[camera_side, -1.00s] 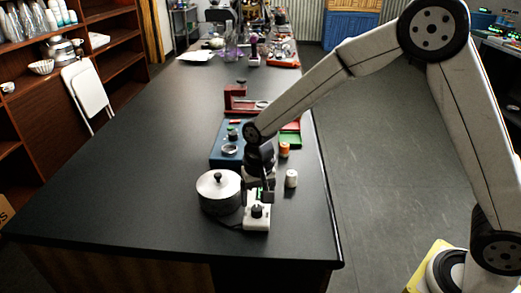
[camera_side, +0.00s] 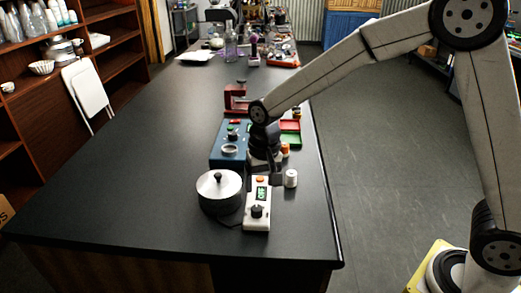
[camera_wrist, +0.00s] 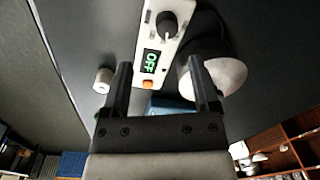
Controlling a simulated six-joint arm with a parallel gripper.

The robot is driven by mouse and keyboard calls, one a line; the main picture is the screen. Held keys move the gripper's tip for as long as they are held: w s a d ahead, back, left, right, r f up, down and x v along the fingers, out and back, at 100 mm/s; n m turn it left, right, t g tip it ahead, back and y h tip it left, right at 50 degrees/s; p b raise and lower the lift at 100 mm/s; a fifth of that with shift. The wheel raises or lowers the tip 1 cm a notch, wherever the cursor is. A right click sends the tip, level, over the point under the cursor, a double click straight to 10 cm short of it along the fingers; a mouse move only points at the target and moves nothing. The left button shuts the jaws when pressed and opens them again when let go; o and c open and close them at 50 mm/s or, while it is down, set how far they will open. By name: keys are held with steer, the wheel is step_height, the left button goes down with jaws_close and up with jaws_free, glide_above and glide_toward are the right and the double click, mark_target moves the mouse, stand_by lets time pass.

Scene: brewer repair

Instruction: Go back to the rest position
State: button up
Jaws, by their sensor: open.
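My gripper (camera_side: 265,174) is above the black table (camera_side: 120,200), just behind the white control box in the side view. In the wrist view my gripper (camera_wrist: 163,90) shows two dark fingers spread apart with nothing between them. The white control box (camera_side: 257,215) has a black knob, an orange button and a green display. The display reads OFF in the wrist view, where the box (camera_wrist: 160,45) lies beyond the fingertips.
A lidded metal pot (camera_side: 219,190) stands left of the box. A white spool (camera_side: 291,178) and an orange spool (camera_side: 285,150) stand to the right. A blue station (camera_side: 229,145), a red device (camera_side: 235,97) and red and green trays (camera_side: 290,133) lie behind. The table's left side is clear.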

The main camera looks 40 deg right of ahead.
steer(key=s+d+f+n+t, duration=0.1)
steer(key=s+d+n, duration=0.1)
steer(key=s+d, duration=0.3)
steer(key=s+d+f+n+t, duration=0.1)
steer(key=s+d+n, duration=0.1)
steer(key=s+d, duration=0.3)
steer(key=s, duration=0.4)
steer(key=shift+f+n, duration=0.2)
steer(key=shift+n, duration=0.1)
